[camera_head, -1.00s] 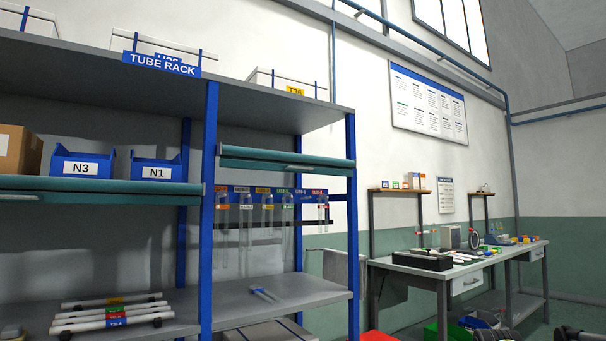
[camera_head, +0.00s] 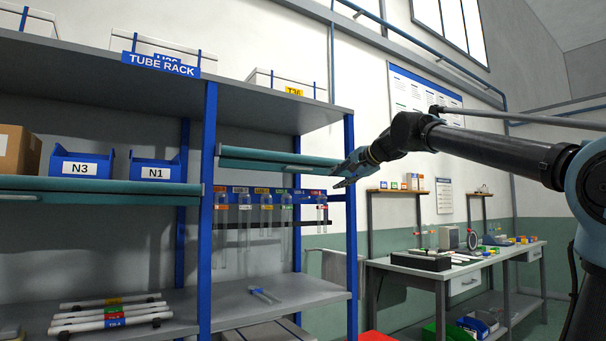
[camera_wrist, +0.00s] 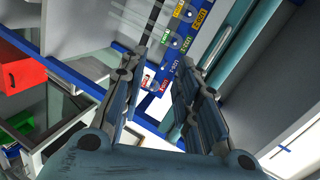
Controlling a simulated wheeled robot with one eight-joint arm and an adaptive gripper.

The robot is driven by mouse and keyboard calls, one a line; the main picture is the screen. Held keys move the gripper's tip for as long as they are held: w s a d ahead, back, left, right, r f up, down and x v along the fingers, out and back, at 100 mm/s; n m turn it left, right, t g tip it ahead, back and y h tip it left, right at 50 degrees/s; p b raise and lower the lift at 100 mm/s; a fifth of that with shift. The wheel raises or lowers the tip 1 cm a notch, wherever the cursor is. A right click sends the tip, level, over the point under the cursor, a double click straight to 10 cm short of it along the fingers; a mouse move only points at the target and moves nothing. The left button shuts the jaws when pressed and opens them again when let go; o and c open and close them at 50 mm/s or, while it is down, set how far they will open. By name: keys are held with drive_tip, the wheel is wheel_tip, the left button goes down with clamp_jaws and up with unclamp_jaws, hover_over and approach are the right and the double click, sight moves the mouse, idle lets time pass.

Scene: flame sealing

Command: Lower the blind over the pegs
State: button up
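The blind (camera_head: 262,154) is a teal roll rolled up across the top of the right shelf bay, with a pale handle on its lower edge. It also shows in the wrist view (camera_wrist: 242,48), to the right of my fingers. Below it, a blue peg rail (camera_head: 275,197) with coloured labels carries several hanging clear tubes (camera_head: 267,217); the rail also shows in the wrist view (camera_wrist: 168,72). My gripper (camera_head: 341,176) is open and empty at the blind's right end, by the right shelf post. In the wrist view its fingers (camera_wrist: 162,62) stand apart; contact with the blind cannot be told.
The blue right post (camera_head: 351,230) stands close to my gripper. Another teal blind (camera_head: 90,190) is on the left bay, below blue bins (camera_head: 155,170). A workbench (camera_head: 470,262) stands at the right.

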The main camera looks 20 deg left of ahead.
drive_tip(key=m+t+y, duration=0.1)
drive_tip(key=m, duration=0.1)
approach(302, 168)
drive_tip(key=x, duration=1)
drive_tip(key=shift+w+a+f, duration=0.1)
drive_tip(key=shift+w+a, duration=0.1)
drive_tip(key=shift+w, duration=0.05)
clamp_jaws()
